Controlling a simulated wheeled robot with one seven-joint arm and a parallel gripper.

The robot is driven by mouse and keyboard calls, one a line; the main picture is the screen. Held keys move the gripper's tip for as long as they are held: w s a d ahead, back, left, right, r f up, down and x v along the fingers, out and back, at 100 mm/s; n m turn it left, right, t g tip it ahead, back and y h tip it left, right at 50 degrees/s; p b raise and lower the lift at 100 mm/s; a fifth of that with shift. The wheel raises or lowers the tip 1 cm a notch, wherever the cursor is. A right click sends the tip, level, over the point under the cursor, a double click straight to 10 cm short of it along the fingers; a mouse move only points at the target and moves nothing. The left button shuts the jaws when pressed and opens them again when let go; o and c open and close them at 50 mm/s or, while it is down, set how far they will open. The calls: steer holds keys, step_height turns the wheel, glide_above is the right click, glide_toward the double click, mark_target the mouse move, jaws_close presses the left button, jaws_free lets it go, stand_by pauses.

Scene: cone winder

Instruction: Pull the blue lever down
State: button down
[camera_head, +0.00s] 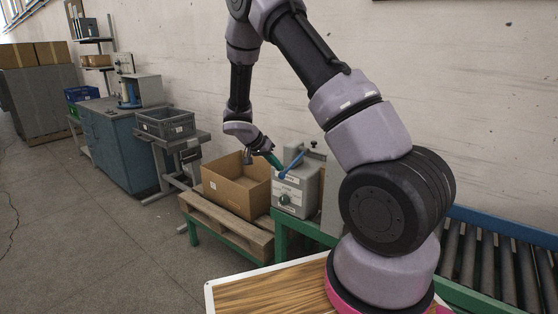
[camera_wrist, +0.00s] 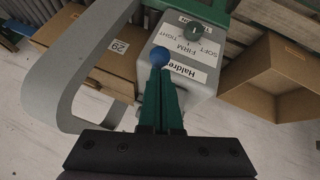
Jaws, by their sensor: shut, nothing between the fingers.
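The grey machine box (camera_head: 297,188) stands on a green frame, with a blue lever (camera_head: 292,164) at its top. In the wrist view the lever's round blue knob (camera_wrist: 160,57) shows in front of the box's label; the rest of the lever is hidden there. My gripper (camera_head: 277,165) is at the lever's left end, near its lower tip. Its green fingers (camera_wrist: 160,78) are together and empty, with their tips at the knob. I cannot tell if they touch it.
An open cardboard box (camera_head: 236,184) sits on a wooden pallet (camera_head: 226,229) left of the machine. A roller conveyor (camera_head: 495,262) runs at the right.

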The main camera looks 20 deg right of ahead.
steer(key=f, duration=0.3)
steer(key=shift+d+h, duration=0.25)
steer(key=shift+h, duration=0.15)
steer(key=shift+w+d+f, duration=0.15)
steer(key=shift+f, duration=1)
steer(key=shift+d+f, duration=0.1)
step_height(320, 180, up, 5)
steer(key=w+a, duration=0.1)
glide_toward(280, 178)
steer(key=shift+w+a+r, duration=0.85)
steer(key=shift+w+a, duration=0.2)
steer(key=shift+a, duration=0.05)
steer(key=shift+d, duration=0.1)
